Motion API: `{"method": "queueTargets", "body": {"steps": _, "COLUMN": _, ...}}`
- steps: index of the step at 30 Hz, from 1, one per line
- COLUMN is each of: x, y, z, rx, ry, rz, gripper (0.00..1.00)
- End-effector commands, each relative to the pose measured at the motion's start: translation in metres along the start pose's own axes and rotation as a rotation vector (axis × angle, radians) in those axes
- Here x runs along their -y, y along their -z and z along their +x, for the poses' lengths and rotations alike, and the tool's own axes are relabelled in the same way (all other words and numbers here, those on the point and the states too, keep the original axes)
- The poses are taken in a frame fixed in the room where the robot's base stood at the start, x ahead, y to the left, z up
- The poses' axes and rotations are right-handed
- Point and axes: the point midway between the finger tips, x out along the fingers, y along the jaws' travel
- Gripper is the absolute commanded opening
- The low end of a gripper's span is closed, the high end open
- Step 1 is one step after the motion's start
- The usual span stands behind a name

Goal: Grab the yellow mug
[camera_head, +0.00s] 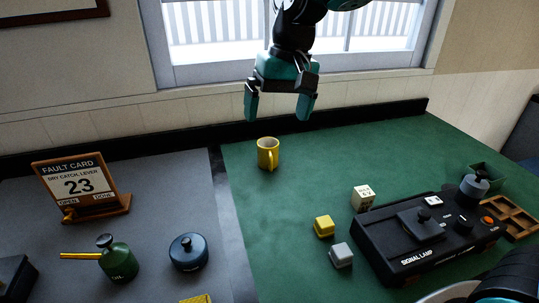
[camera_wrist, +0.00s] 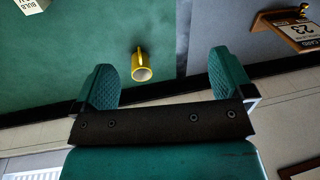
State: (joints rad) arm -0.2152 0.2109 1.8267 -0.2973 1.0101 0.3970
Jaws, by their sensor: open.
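The yellow mug (camera_head: 268,154) stands upright on the green mat at the back of the table, near the black back rail. Its handle faces the front in the head view. My gripper (camera_head: 280,112) hangs above and slightly beyond the mug, fingers apart and empty. In the wrist view the mug (camera_wrist: 142,66) shows beyond the fingertips, roughly between the two teal fingers of my gripper (camera_wrist: 158,72). The mug's opening faces the camera there, and its handle points up in the picture. The gripper does not touch the mug.
A fault card stand (camera_head: 81,186), a green oil can (camera_head: 117,262) and a dark blue round container (camera_head: 188,252) are at left. A yellow cube (camera_head: 324,226), a white cube (camera_head: 341,255), a cream block (camera_head: 363,197) and the signal lamp box (camera_head: 410,262) are at right. Mat around the mug is clear.

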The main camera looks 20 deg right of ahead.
Motion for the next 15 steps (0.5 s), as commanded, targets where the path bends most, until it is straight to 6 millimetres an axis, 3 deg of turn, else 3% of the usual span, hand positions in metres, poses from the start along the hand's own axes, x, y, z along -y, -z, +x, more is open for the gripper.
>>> {"method": "queueTargets", "body": {"steps": 1, "x": -0.008, "y": 0.035, "z": 0.004, "rx": 0.001, "ry": -0.026, "rz": 0.090, "gripper": 0.99}}
{"method": "queueTargets", "body": {"steps": 6, "x": -0.035, "y": 0.128, "z": 0.022, "rx": -0.006, "ry": -0.102, "rz": 0.414, "gripper": 0.99}}
{"method": "queueTargets", "body": {"steps": 10, "x": -0.052, "y": 0.174, "z": 0.041, "rx": -0.015, "ry": -0.139, "rz": 0.621, "gripper": 0.99}}
{"method": "queueTargets", "body": {"steps": 15, "x": -0.065, "y": 0.202, "z": 0.060, "rx": -0.022, "ry": -0.161, "rz": 0.790, "gripper": 0.99}}
